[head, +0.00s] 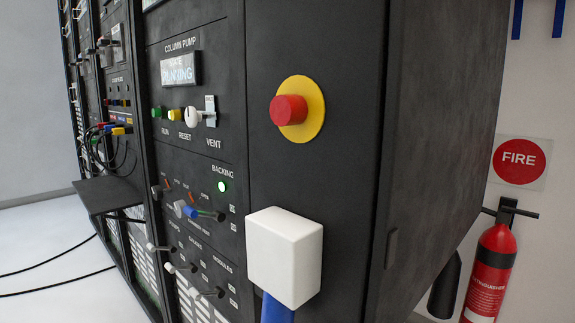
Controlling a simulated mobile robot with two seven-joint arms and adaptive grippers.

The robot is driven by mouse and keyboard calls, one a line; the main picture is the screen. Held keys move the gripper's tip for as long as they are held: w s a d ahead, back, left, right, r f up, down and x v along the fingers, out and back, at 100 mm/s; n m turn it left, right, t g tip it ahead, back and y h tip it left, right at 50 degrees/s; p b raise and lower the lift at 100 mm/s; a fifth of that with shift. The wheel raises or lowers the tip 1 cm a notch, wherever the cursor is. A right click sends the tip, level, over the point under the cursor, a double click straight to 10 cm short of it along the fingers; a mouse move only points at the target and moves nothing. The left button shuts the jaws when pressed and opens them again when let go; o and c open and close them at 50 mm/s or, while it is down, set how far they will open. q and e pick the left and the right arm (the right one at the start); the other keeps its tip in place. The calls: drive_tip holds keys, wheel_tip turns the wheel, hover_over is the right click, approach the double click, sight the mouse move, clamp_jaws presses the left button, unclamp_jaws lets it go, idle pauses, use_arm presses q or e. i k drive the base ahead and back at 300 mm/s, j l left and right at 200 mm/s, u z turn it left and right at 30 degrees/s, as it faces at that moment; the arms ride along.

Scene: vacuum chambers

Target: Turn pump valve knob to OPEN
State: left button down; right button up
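A black rack panel labelled COLUMN PUMP (180,44) fills the middle of the head view, with a display (180,68) that seems to read RUNNING. Below the display are a green RUN button (157,112), a yellow RESET button (175,114) and a white VENT knob (194,117). Lower down, near the BACKING label and its lit green lamp (221,186), is a row of small controls, including a blue-and-grey one (188,211). The small lettering there is too small to read surely, so I cannot tell which is the pump valve knob or its setting. Neither gripper is in view.
A red emergency button (289,110) on a yellow disc sticks out from the panel. A black shelf (106,194) projects at left. A fire extinguisher (490,275) hangs at right. Cables lie on the left floor.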

sight(157, 193)
drive_tip(key=k+j, duration=0.1)
drive_tip(key=j, duration=0.45)
drive_tip(key=k+j+u, duration=0.1)
drive_tip(key=j, duration=0.5)
drive_tip(key=k+j, duration=0.1)
drive_tip(key=j, duration=0.45)
drive_tip(key=u, duration=0.05)
